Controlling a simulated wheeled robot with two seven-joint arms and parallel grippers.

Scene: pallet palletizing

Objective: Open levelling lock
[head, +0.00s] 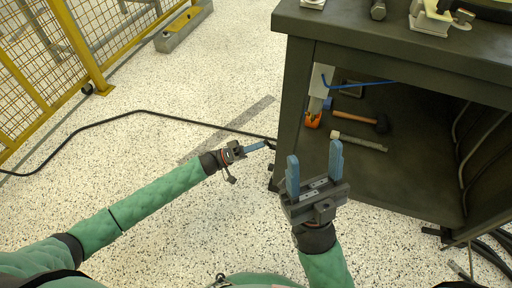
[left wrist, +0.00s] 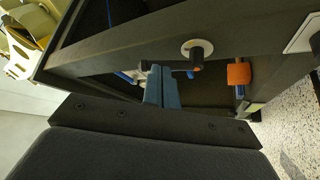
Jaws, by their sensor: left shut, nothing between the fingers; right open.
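I cannot tell for sure which part is the levelling lock. In the left wrist view a round white plate with a dark, orange-tipped knob (left wrist: 197,60) sits on the dark bench frame, just right of my left fingertips. An orange part (left wrist: 239,73) lies further right; an orange piece (head: 313,120) also shows inside the bench in the head view. My left gripper (head: 268,145) is shut and empty beside the bench's front left leg; its blue fingers (left wrist: 161,85) point at the frame. My right gripper (head: 314,158) is open and empty before the bench opening.
The dark bench (head: 296,90) stands at the right, with a hammer (head: 362,120) and a pale rod (head: 358,142) on its lower shelf. A black cable (head: 130,112) runs across the speckled floor. A yellow fence (head: 80,50) stands at the left.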

